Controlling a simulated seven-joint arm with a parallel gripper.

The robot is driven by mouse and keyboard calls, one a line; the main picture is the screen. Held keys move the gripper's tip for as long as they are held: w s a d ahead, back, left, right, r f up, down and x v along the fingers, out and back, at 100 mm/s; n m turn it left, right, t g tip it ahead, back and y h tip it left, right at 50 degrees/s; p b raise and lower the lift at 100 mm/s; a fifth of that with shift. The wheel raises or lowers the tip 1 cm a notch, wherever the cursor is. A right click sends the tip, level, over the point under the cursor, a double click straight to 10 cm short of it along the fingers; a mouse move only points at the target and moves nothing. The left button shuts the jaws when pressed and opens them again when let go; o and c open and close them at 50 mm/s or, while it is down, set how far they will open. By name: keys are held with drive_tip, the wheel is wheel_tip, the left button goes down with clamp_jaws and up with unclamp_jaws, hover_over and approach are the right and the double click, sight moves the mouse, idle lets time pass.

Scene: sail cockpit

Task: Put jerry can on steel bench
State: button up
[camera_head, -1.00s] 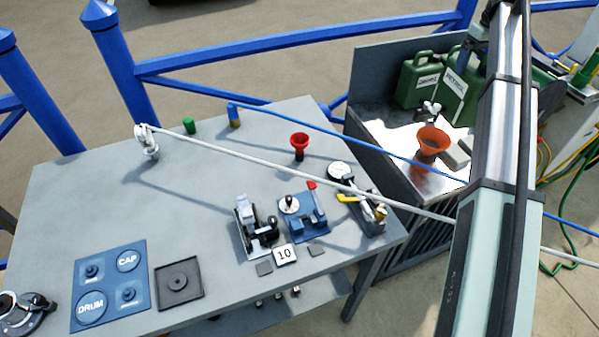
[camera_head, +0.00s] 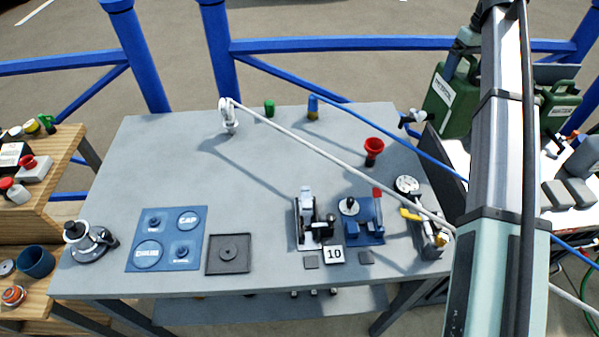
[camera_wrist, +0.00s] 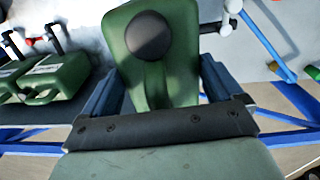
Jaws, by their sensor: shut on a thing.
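My gripper (camera_wrist: 161,72) is shut on a green jerry can (camera_wrist: 180,25) with a round black cap, its fingers on either side of the can in the wrist view. In the head view this jerry can (camera_head: 440,105), with a white label, is tilted beyond the right end of the grey steel bench (camera_head: 255,165). My arm hides part of it, and the fingertips are hard to make out there. The bench has a clear stretch in its left and middle back part.
Another green jerry can (camera_head: 563,112) stands on the counter at right. The bench carries a red funnel (camera_head: 374,150), a blue panel (camera_head: 166,240), a black tray (camera_head: 228,268) and several fittings. A white rope (camera_head: 330,155) and a blue rope (camera_head: 400,135) cross above the bench.

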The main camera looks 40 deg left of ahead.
drive_tip(key=s+a+n, duration=0.3)
drive_tip(key=s+a, duration=1.5)
drive_tip(key=a, duration=0.4)
drive_tip(key=s+a+f+m, duration=0.1)
drive_tip(key=s+a+m, duration=0.1)
drive_tip(key=s, duration=0.9)
drive_tip(key=s+a+f+m, duration=0.1)
drive_tip(key=s+a+m, duration=0.1)
drive_tip(key=s, duration=0.9)
drive_tip(key=shift+w+a+f, duration=0.1)
drive_tip(key=shift+w+f, duration=0.05)
drive_tip(key=shift+f, duration=1.1)
drive_tip(key=shift+w+f, duration=0.1)
drive_tip(key=shift+f, duration=1.3)
drive_tip(key=o, duration=1.7)
